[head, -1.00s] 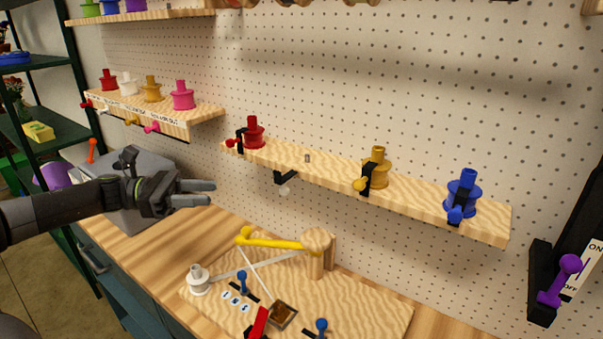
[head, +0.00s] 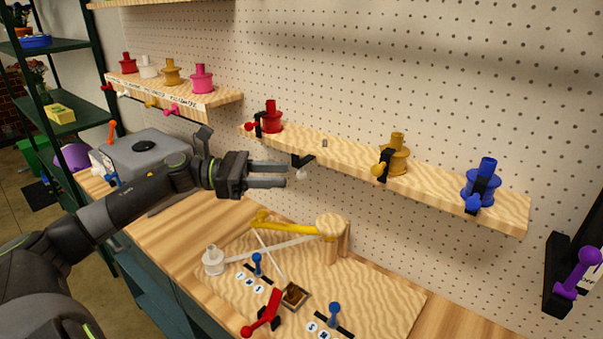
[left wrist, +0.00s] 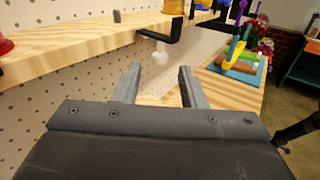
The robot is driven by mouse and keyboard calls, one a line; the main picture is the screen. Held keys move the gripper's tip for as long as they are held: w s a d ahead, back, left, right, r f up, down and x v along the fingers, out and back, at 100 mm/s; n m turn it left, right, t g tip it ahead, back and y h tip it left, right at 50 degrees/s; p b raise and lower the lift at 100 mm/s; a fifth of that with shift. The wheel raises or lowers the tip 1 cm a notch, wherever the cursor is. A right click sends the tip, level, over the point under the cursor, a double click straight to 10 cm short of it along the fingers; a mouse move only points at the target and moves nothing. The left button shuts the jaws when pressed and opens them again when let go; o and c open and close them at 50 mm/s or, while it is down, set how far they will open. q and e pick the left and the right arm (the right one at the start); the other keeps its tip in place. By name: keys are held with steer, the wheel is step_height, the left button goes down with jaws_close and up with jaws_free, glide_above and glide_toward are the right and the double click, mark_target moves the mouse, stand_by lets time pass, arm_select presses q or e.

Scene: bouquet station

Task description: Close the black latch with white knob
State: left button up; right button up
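The black latch (head: 303,160) with its white knob (head: 300,174) hangs at the front edge of the right wooden shelf (head: 340,160), between the red and yellow spools. A small grey peg (head: 324,143) stands on the shelf near it, with no spool on it. In the left wrist view the latch (left wrist: 168,34) and white knob (left wrist: 155,58) show just beyond the fingers. My left gripper (head: 287,175) is open and empty, its fingertips just left of the white knob; it also shows in the left wrist view (left wrist: 160,75). My right gripper is not in view.
Red (head: 270,117), yellow (head: 394,155) and blue (head: 481,183) spools stand on the same shelf with their own latches. Below is a wooden board (head: 385,298) with a white spool (head: 213,260), a yellow arm and levers. A purple-knobbed switch (head: 577,275) is at right.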

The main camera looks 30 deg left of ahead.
mark_target(302, 172)
arm_select(q)
steer(key=p+x, duration=0.1)
steer(key=x, duration=0.3)
steer(key=shift+w+d+r+p, duration=0.1)
steer(key=shift+w+d+p, duration=0.1)
steer(key=shift+d+p, duration=0.15)
steer(key=shift+w+d, duration=0.3)
steer(key=shift+d, duration=0.1)
jaws_close()
